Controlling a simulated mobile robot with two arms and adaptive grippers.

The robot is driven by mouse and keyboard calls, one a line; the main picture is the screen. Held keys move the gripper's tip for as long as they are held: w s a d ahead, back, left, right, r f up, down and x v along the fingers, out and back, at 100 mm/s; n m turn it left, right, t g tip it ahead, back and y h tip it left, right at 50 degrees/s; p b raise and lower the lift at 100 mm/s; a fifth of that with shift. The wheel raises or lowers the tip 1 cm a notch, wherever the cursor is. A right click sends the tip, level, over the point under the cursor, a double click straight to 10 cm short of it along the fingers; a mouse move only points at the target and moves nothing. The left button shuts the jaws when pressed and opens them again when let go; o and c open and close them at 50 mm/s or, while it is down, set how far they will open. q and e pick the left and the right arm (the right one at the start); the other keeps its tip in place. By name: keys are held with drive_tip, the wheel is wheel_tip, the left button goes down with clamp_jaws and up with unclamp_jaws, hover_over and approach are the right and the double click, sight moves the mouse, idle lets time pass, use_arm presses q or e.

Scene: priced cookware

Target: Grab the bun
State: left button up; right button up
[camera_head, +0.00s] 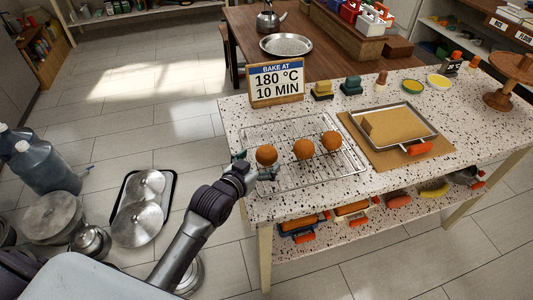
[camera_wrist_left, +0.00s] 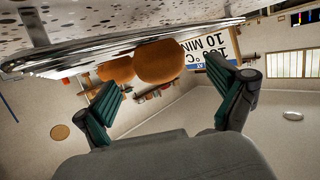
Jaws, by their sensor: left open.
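Three round orange-brown buns stand in a row on a wire rack (camera_head: 345,172) on the speckled table: the left bun (camera_head: 266,155), the middle bun (camera_head: 303,149) and the right bun (camera_head: 331,140). My left gripper (camera_head: 255,167) is at the rack's left end, close by the left bun, with its fingers spread and nothing held. In the left wrist view, which looks upside down, a near bun (camera_wrist_left: 158,62) shows beyond and between the open fingers, with another bun (camera_wrist_left: 117,71) beside it. I cannot tell whether a finger touches the bun. My right gripper is not seen.
A "BAKE AT 180 °C 10 MIN" sign (camera_head: 276,83) stands behind the rack. A metal tray (camera_head: 428,134) on a brown board lies to the right. A lower shelf (camera_head: 350,228) holds several items. Pot lids (camera_head: 136,222) and large bottles (camera_head: 45,172) are on the left.

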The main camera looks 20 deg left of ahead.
sight(261, 158)
use_arm(q)
drive_tip(key=x, duration=0.4)
drive_tip(key=shift+w+p, duration=0.15)
drive_tip(key=shift+p, duration=0.2)
drive_tip(key=c, duration=1.2)
drive_tip(key=shift+c, duration=0.2)
